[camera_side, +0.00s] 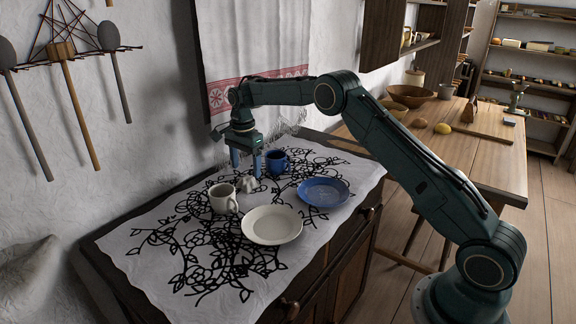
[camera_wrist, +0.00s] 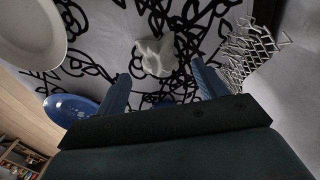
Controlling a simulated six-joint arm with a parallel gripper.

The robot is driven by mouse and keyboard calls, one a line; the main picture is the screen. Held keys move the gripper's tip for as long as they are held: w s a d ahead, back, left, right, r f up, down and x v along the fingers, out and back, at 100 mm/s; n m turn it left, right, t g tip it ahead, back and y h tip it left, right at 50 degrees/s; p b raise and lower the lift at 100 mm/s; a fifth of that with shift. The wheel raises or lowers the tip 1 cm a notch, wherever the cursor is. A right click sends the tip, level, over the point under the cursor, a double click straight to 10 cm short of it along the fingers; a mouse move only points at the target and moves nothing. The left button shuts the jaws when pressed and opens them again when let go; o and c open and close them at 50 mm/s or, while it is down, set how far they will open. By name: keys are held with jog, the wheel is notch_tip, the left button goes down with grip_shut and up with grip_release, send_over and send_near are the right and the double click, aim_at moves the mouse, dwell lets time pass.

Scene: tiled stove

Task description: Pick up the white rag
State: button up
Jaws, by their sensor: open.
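The white rag (camera_side: 248,183) is a small crumpled heap on the patterned tablecloth, between the white mug and the blue mug. In the wrist view the rag (camera_wrist: 155,56) lies beyond my fingertips, roughly centred between them. My gripper (camera_side: 247,168) points down just above the rag, with its two blue fingers apart. In the wrist view my gripper (camera_wrist: 160,75) is open and nothing is between the fingers. I cannot tell whether a finger touches the rag.
A white mug (camera_side: 222,198) stands left of the rag and a blue mug (camera_side: 276,162) to its right. A white plate (camera_side: 272,225) and a blue plate (camera_side: 324,192) lie in front. A fringed towel (camera_side: 262,55) hangs on the wall behind. The tablecloth's front left is clear.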

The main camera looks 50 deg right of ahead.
aim_at(247, 177)
jog(key=shift+s+f, duration=0.1)
jog(key=shift+f, duration=2.2)
jog(key=c, duration=1.1)
jog(key=shift+r, duration=0.1)
jog(key=shift+c, duration=0.2)
notch_tip(247, 177, up, 20)
